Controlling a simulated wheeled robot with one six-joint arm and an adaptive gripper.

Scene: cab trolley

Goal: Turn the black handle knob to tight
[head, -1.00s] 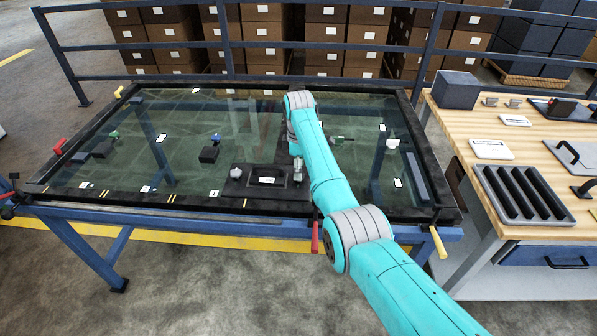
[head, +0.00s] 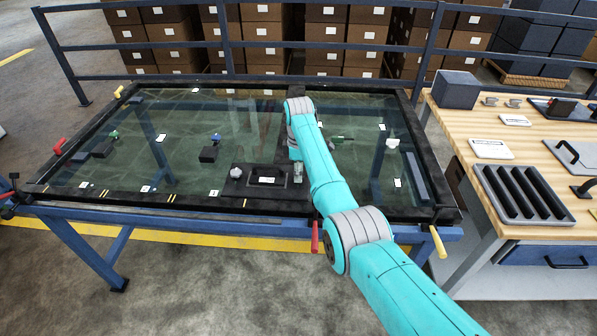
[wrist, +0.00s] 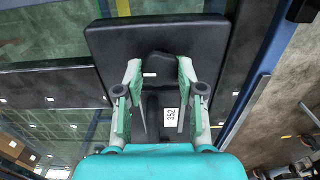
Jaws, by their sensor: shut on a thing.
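In the wrist view, the black handle knob (wrist: 161,64) sits on a dark rectangular plate (wrist: 105,42). My gripper (wrist: 159,72) has its two grey-and-green fingers on either side of the knob, closed on it. A small white mark shows near the knob's left side, and a white label reading 352 (wrist: 170,118) lies nearer the wrist. Whether the knob is at tight cannot be read.
A glass panel in a black frame (head: 110,204) lies on a blue stand. A black recessed plate (head: 240,190) is on its near side. Red (head: 314,238) and yellow (head: 438,243) handles stick out in front. A wooden bench (head: 540,222) with a slotted tray (head: 486,177) stands at right.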

